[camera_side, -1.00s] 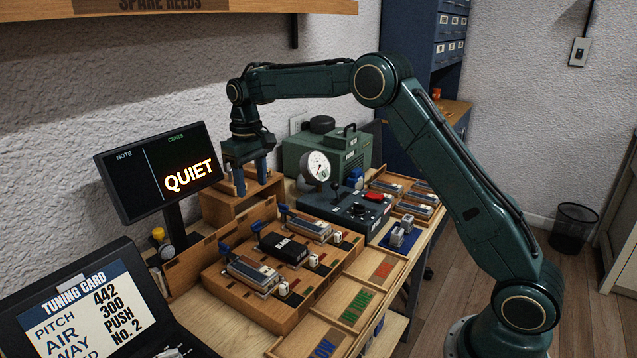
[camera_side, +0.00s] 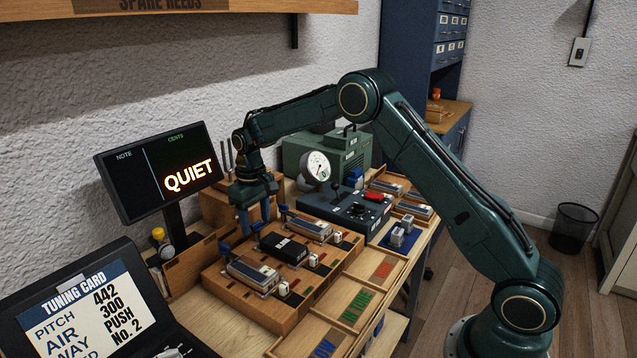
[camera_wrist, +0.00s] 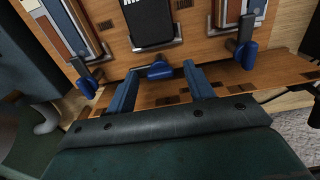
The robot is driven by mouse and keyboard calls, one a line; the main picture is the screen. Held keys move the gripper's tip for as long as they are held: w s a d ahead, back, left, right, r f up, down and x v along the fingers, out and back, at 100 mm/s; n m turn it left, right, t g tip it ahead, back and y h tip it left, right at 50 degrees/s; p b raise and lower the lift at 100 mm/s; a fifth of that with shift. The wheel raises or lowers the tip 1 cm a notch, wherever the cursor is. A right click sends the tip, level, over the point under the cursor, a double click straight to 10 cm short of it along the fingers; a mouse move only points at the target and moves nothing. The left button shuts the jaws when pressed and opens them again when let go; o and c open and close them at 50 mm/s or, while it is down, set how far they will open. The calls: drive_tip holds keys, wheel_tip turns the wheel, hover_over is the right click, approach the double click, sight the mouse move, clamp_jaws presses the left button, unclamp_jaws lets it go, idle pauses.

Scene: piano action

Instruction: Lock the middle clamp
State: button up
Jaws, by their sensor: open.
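The middle clamp has a blue handle, which shows in the wrist view (camera_wrist: 158,71) at the near end of a black block (camera_wrist: 152,22). In the side view, this handle (camera_side: 256,229) is just below my gripper (camera_side: 254,222). The black block (camera_side: 284,248) lies in the middle of the wooden board.
A blue-handled clamp stands on either side: one handle (camera_wrist: 88,85) at left, another (camera_wrist: 246,54) at right in the wrist view. Reed units lie beside the black block. The screen (camera_side: 160,172) reading QUIET stands left of my gripper. A control box (camera_side: 350,208) with a gauge stands to the right.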

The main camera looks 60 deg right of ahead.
drive_tip(key=shift+c, duration=0.4)
drive_tip(key=c, duration=0.9)
drive_tip(key=shift+m, duration=0.4)
drive_tip(key=m, duration=0.8)
drive_tip(key=shift+m, duration=0.4)
drive_tip(key=m, duration=0.4)
drive_tip(key=shift+r, duration=0.1)
drive_tip(key=shift+m, duration=2.2)
